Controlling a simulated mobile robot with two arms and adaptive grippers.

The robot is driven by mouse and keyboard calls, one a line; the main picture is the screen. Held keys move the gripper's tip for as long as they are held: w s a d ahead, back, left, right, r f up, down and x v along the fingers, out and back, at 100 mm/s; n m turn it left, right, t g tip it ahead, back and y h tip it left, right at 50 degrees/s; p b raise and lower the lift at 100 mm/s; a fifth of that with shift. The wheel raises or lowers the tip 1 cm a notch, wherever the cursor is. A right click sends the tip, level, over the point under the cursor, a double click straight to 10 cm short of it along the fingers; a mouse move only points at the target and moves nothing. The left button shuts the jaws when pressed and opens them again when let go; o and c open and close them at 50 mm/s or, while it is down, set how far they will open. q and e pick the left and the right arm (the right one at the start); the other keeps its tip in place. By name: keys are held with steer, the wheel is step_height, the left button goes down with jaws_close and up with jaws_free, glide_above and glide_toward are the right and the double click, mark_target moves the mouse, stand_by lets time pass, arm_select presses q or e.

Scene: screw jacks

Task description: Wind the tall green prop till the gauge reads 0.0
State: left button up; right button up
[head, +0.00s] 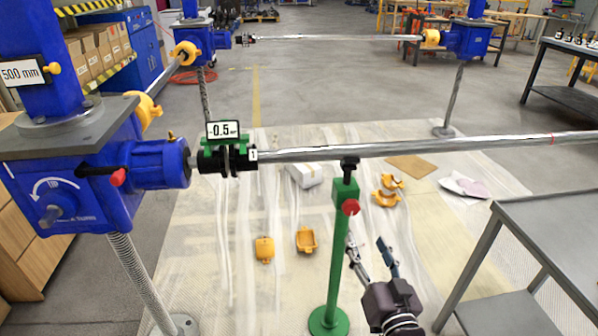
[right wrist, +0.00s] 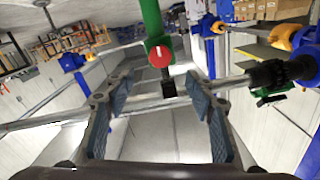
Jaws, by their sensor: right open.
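The tall green prop (head: 342,250) stands upright on a round green base under the long steel shaft (head: 400,149). It has a red knob (head: 350,207) on its side and a black head (head: 349,164) on top; I cannot tell if the head touches the shaft. The gauge (head: 223,129) at the coupling reads -0.5. My right gripper (head: 371,246) is open and empty, just right of and below the knob. In the right wrist view the knob (right wrist: 160,56) shows beyond and between the spread fingers (right wrist: 160,84), apart from them. My left gripper is out of view.
A blue screw jack (head: 75,180) stands at the left, with a coupling (head: 226,160) on the shaft. A grey table (head: 550,225) is close at the right. Yellow coupling covers (head: 307,240) lie on the sheeted floor. A second shaft (head: 340,37) runs behind.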

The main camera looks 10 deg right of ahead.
mark_target(352, 210)
steer(key=w+n+b, duration=0.1)
steer(key=w+n, duration=0.1)
steer(key=w, duration=0.1)
steer(key=w+n+b, duration=0.1)
steer(key=w+n, duration=0.1)
steer(key=w, duration=0.2)
steer(key=w+n+b, duration=0.1)
steer(key=w+b, duration=0.1)
steer(key=w, duration=0.2)
steer(key=shift+w+a+r+n, duration=0.1)
steer(key=shift+w+a+n, duration=0.15)
steer(key=shift+n, duration=0.15)
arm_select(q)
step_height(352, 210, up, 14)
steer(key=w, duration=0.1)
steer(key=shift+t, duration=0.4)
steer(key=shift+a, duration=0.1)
arm_select(e)
steer(key=c, duration=1.2)
steer(key=shift+o, duration=0.2)
steer(key=shift+m+p, duration=0.6)
steer(key=shift+p, duration=0.3)
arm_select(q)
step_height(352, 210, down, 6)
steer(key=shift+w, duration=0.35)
